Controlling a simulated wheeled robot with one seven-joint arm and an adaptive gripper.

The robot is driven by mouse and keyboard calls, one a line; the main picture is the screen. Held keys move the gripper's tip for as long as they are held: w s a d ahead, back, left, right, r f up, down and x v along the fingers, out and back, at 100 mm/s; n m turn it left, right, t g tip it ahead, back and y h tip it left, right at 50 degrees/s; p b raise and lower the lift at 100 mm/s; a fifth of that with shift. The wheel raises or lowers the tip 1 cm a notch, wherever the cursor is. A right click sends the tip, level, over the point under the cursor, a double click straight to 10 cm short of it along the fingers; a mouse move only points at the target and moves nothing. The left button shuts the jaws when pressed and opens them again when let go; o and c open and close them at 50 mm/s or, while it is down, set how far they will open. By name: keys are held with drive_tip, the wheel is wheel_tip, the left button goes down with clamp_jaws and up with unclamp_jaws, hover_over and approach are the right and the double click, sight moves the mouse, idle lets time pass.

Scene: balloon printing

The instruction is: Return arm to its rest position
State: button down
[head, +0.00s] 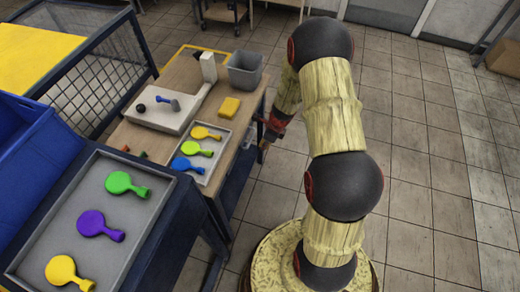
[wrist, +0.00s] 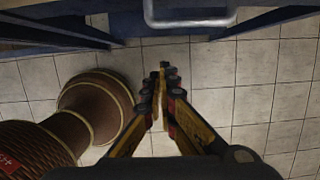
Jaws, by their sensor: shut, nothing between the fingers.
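My arm (head: 332,105) rises from its round base and bends over, with its far end beside the right side of the wooden workbench (head: 142,137). My gripper (head: 266,143) hangs just off the bench edge, partly hidden. In the wrist view my gripper (wrist: 160,95) points down toward the tiled floor. Its fingers come together at the tips with nothing between them.
A tray (head: 205,175) with balloons, a yellow sponge (head: 230,107) and a grey bin (head: 245,70) stand near the bench's right edge. A second tray (head: 140,210) holds green, purple and yellow balloons. Tiled floor (head: 430,180) at right is clear.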

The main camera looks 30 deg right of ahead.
drive_tip(key=p+v, duration=0.1)
drive_tip(key=v, duration=0.5)
drive_tip(key=shift+s+f, duration=0.1)
drive_tip(key=shift+s, duration=0.1)
drive_tip(key=s+a+n+g+y, duration=0.1)
drive_tip(key=s+a+n+g, duration=0.15)
drive_tip(key=s+n, duration=0.35)
drive_tip(key=s+a+r+n+t+h+b, duration=0.1)
drive_tip(key=s+a+r+n+t, duration=0.1)
drive_tip(key=s+a+r+n, duration=0.2)
drive_tip(key=s+a+r+n+t+h+b, duration=0.1)
drive_tip(key=s+a+r+n, duration=0.4)
drive_tip(key=r+n, duration=0.5)
drive_tip(key=s+a+r+n+t+b, duration=0.1)
drive_tip(key=s+a+r+n+t, duration=0.2)
drive_tip(key=r, duration=1.7)
drive_tip(key=s+a+n, duration=0.1)
drive_tip(key=s+n, duration=0.2)
drive_tip(key=n, duration=0.2)
drive_tip(key=shift+s+a+r+h, duration=0.3)
drive_tip(key=shift+s+r+h, duration=0.05)
drive_tip(key=shift+r+h, duration=0.05)
